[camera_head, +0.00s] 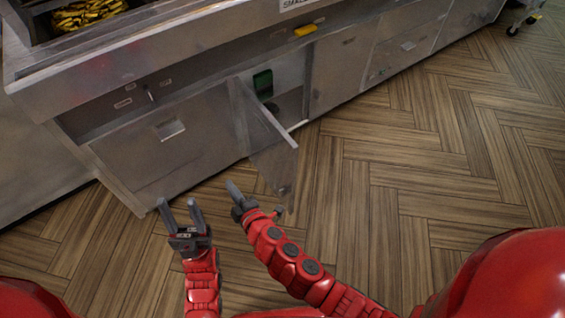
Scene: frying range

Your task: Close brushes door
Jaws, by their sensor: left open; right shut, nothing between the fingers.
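The brushes door (265,137) is a grey metal cabinet door standing ajar, swung out toward me from a low metal counter. My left gripper (180,208) is open and empty, further left, in front of the closed cabinet panel.
The metal counter (190,50) runs from lower left to upper right, with a yellow handle (305,30) above the opening. A closed panel with a recessed handle (170,128) is left of the door. The wooden floor (430,150) on the right is clear.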

